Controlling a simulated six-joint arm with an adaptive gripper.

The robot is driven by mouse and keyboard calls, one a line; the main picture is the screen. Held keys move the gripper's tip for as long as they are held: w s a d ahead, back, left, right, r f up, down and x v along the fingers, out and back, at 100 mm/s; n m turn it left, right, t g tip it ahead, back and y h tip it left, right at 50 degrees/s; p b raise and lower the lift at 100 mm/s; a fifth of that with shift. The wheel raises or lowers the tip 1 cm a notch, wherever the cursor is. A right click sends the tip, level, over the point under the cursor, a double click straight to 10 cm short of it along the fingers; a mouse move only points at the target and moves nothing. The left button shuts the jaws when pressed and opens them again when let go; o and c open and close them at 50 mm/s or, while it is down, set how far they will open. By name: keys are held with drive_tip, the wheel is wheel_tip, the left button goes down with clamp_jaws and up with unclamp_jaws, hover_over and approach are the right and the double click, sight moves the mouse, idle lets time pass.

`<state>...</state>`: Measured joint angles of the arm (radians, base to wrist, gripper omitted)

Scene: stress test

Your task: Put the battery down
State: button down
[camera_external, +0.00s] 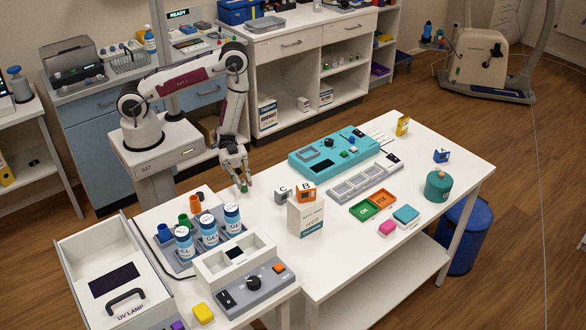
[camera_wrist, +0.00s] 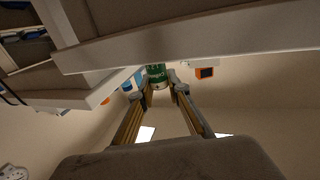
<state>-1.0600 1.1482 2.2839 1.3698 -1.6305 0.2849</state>
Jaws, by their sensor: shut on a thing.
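The battery (camera_external: 244,188), a small green cylinder, is between the fingertips of my gripper (camera_external: 241,180). In the wrist view, the green battery (camera_wrist: 157,74) shows at the far end of the two fingers of my gripper (camera_wrist: 161,88). Its lower part is partly covered by the fingertips.
A rack of blue-labelled bottles (camera_external: 209,228) stands at front left. Bare tabletop lies in front.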

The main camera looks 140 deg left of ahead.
drive_tip(key=shift+f, duration=0.1)
drive_tip(key=c, duration=1.9)
unclamp_jaws()
drive_tip(key=shift+s, duration=0.15)
drive_tip(key=shift+v, duration=1)
drive_tip(key=shift+s+a+f, duration=0.3)
drive_tip(key=shift+s+a, duration=0.05)
drive_tip(key=shift+s, duration=0.25)
drive_tip(key=shift+s+a+f, duration=0.25)
drive_tip(key=shift+s+a, duration=0.1)
drive_tip(key=shift+s, duration=0.3)
drive_tip(key=shift+v, duration=1.35)
drive_tip(key=shift+f, duration=0.1)
drive_tip(key=shift+o, duration=0.4)
